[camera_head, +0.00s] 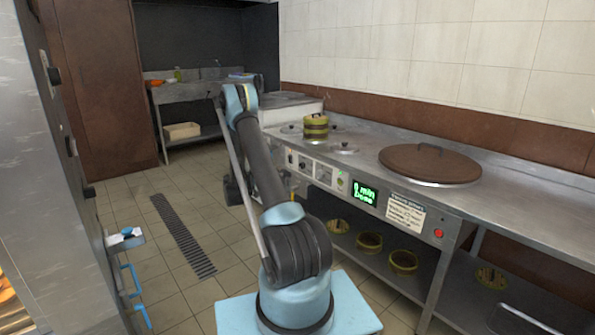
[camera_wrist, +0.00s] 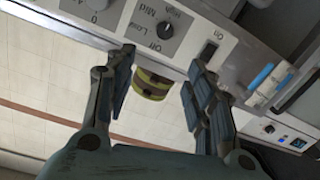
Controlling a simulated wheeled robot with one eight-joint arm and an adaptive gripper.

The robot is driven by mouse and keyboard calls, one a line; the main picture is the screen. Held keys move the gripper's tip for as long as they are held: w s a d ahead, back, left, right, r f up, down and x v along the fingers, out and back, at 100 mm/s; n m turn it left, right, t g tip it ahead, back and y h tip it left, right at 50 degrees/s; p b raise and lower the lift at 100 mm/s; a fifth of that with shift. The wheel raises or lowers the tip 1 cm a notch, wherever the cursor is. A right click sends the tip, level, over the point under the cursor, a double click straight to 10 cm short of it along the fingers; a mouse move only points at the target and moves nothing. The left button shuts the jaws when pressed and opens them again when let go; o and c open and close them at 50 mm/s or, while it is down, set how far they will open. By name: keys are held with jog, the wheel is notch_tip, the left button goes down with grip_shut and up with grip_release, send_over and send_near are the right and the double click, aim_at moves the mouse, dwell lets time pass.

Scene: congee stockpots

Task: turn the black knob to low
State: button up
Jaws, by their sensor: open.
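The black knob (camera_wrist: 166,31) is on a pale control panel (camera_wrist: 195,25) in the wrist view. Off, Low, Mid and High are printed around it. The knob's pointer is too small to read clearly. My gripper (camera_wrist: 162,57) is open and empty. Its two fingers are spread to either side below the knob in the picture, and no contact with the knob shows. In the head view my gripper cannot be made out, and the front panel (camera_head: 325,174) of the counter is partly behind my arm. Its small controls are hard to tell apart there.
A dark switch (camera_wrist: 208,52) marked On is right of the knob, and a grey dial (camera_wrist: 97,4) is left. A banded steamer (camera_head: 315,127) and a round brown lid (camera_head: 430,163) are on the counter. Several baskets (camera_head: 370,243) sit on the shelf below. The left floor (camera_head: 140,215) is clear.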

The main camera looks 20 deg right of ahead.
jog(key=f, duration=0.2)
send_near(300, 166)
jog(key=shift+h, duration=0.3)
jog(key=x, duration=0.8)
jog(key=shift+f, duration=0.15)
jog(key=shift+c, duration=0.4)
jog(key=c, duration=0.9)
jog(key=shift+a, duration=0.1)
jog(key=shift+c, duration=0.5)
